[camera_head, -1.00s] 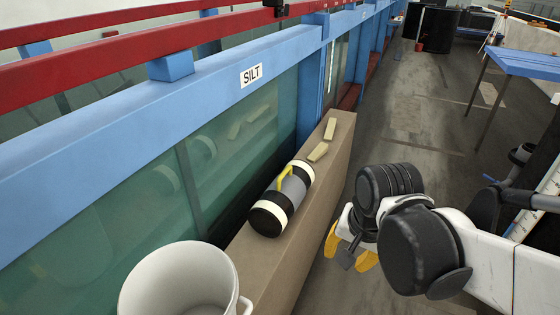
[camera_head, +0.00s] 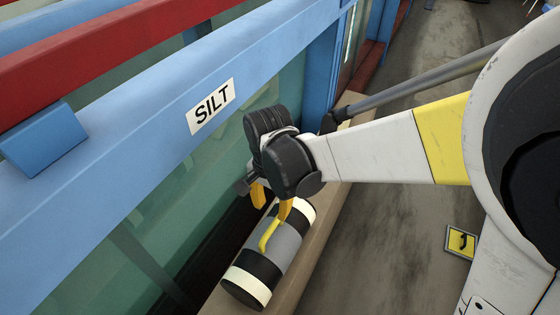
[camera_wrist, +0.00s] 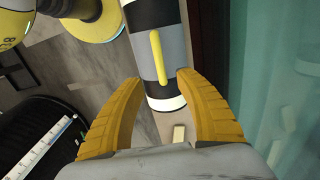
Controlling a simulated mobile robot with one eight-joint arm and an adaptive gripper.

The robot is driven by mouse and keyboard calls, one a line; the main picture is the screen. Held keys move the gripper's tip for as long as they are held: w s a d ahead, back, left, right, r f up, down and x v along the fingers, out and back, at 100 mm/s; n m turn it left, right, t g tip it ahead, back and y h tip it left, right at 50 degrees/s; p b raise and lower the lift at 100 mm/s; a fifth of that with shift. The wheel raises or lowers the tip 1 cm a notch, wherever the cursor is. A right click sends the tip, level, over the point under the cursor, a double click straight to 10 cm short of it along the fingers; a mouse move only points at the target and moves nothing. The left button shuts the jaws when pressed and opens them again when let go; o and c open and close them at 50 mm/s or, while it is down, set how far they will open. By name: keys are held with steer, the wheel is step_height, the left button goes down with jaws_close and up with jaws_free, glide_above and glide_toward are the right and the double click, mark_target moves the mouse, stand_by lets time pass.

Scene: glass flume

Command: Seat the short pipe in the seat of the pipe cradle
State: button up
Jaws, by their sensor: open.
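The short pipe (camera_head: 287,243) appears to be the grey cylinder with black and white end bands and a yellow handle (camera_head: 270,235). It lies on its side on a brown ledge along the glass. My gripper (camera_head: 271,201) is just above its far part, pointing down, with yellow fingers apart. In the wrist view the pipe (camera_wrist: 152,15) extends from the top edge to near the fingertips, and the handle (camera_wrist: 158,58) lies between and ahead of my open gripper (camera_wrist: 161,78). I cannot tell whether a finger touches it. No pipe cradle can be made out.
The ledge (camera_head: 313,255) is narrow, with the glass wall (camera_head: 165,205) on one side and the floor (camera_head: 375,260) on the other. A blue beam (camera_head: 130,150) labelled SILT runs above. A small cream block (camera_wrist: 179,133) lies near the pipe's end.

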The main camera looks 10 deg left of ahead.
mark_target(271, 227)
steer(key=f, duration=0.1)
steer(key=f+b, duration=0.1)
steer(key=f, duration=0.2)
steer(key=shift+s+f, duration=0.25)
steer(key=shift+s, duration=0.05)
step_height(271, 227, down, 6)
steer(key=b, duration=0.3)
steer(key=shift+a, duration=0.1)
steer(key=shift+r, duration=0.1)
jaws_close()
